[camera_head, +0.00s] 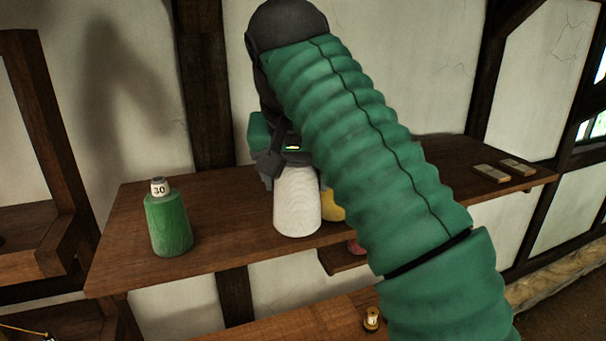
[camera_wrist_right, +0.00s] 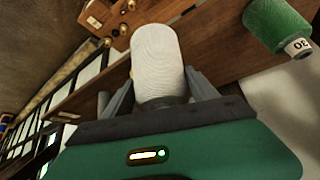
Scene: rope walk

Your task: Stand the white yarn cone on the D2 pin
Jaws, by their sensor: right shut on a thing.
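The white yarn cone (camera_head: 297,203) hangs narrow end up below my right gripper (camera_head: 283,168), at the middle of the upper wooden shelf. My right gripper is shut on its narrow top. In the right wrist view, the white cone (camera_wrist_right: 157,58) sits between the two grey fingers of the right gripper (camera_wrist_right: 160,88). I cannot tell whether its base touches the shelf. No D2 label is readable, and my arm covers part of the shelf. My left gripper is not in view.
A green cone (camera_head: 168,222) with a "30" tag stands at the left of the shelf (camera_head: 120,250). A yellow cone (camera_head: 332,206) is partly hidden behind the white one. Two small blocks (camera_head: 503,170) lie at the right end. A small spool (camera_head: 371,318) is on the lower surface.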

